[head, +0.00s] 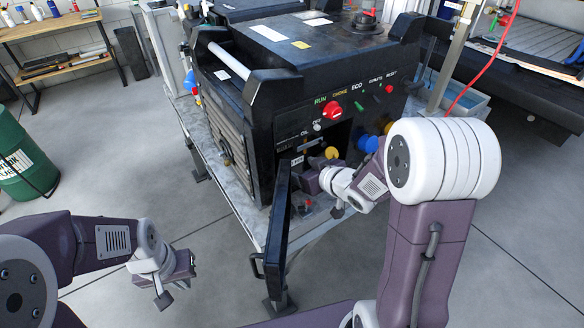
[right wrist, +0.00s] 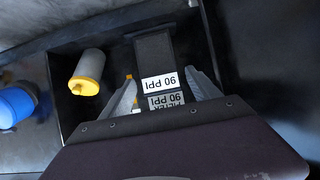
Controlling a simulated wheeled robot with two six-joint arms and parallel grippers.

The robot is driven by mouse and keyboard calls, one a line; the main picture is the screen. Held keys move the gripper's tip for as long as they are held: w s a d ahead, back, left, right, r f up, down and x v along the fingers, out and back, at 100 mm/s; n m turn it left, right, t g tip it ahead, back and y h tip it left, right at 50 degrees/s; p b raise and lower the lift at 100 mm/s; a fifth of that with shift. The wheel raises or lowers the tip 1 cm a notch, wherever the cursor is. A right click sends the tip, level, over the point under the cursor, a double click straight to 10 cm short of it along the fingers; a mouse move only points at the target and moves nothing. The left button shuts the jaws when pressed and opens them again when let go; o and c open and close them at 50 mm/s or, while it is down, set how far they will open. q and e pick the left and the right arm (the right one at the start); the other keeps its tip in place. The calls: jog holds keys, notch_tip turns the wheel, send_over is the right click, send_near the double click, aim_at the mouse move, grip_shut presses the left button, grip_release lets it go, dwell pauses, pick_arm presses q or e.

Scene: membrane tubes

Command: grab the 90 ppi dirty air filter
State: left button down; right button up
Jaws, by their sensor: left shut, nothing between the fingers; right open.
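A dark flat air filter (right wrist: 154,50) with a white "90 PPI" label stands in an open compartment of the black generator (head: 262,125), seen in the right wrist view. In the head view my right gripper (head: 312,180) reaches into the generator's front opening, where the filter is hidden. My left gripper (head: 184,270) is shut and empty, low at the left.
A black door panel (head: 277,225) hangs open left of my right gripper. A grey cylinder with a yellow end (right wrist: 87,72) lies left of the filter, and a blue cap (right wrist: 15,105) is further left. The generator stands on a metal table (head: 193,130). A green drum (head: 22,160) stands far left.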

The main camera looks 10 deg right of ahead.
aim_at(295, 166)
jog(key=x, duration=0.4)
jog(key=shift+w+f, duration=0.3)
jog(key=shift+s+r, duration=0.15)
jog(key=shift+c, duration=0.6)
pick_arm(q)
jog(key=shift+f, duration=0.4)
pick_arm(e)
jog(key=c, duration=1)
